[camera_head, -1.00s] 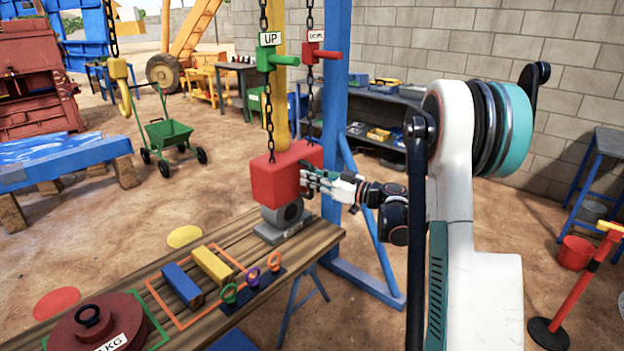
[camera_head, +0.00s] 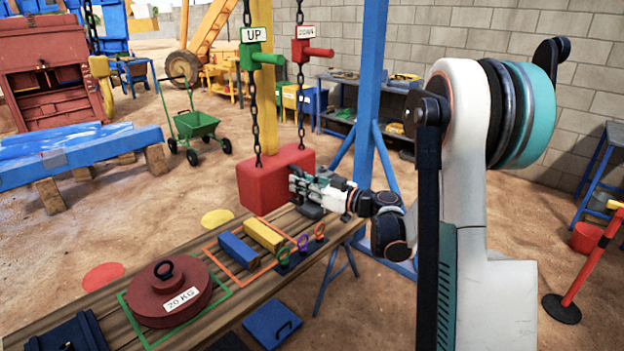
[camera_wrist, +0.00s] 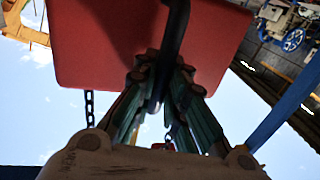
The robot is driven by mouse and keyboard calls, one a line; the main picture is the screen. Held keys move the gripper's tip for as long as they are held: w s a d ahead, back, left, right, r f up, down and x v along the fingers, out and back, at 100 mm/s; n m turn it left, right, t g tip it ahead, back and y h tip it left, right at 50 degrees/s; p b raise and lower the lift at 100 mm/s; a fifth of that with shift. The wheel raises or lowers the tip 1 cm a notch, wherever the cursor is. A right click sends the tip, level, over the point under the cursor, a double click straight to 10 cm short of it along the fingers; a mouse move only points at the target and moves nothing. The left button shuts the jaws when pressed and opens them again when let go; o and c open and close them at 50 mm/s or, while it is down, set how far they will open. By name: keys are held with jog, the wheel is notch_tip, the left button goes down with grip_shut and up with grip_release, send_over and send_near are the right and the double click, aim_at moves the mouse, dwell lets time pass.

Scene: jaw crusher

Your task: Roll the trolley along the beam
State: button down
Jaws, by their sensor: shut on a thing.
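The red block (camera_head: 266,184) hangs beneath the chains, beyond the wooden bench. It fills the upper part of the wrist view (camera_wrist: 110,45). My gripper (camera_head: 300,184) is at the block's right side. In the wrist view my gripper (camera_wrist: 160,75) has its fingers closed around a dark bar (camera_wrist: 175,45) in front of the red block. The green UP handle (camera_head: 262,58) and the red second handle (camera_head: 312,52) hang on the chains above. A yellow hook (camera_head: 101,75) hangs at the left. The beam and the trolley's wheels are not clearly in view.
The bench carries a dark red 20 KG weight (camera_head: 168,296), a blue bar (camera_head: 238,250) and a yellow bar (camera_head: 263,235). A blue post (camera_head: 370,85) stands behind my gripper. A green cart (camera_head: 194,124) and a red crusher (camera_head: 50,75) stand at the left. Open dirt lies between.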

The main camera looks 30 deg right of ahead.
jog(key=shift+s+a, duration=0.2)
jog(key=shift+a, duration=0.3)
jog(key=shift+s+a, duration=0.15)
jog(key=shift+a, duration=0.35)
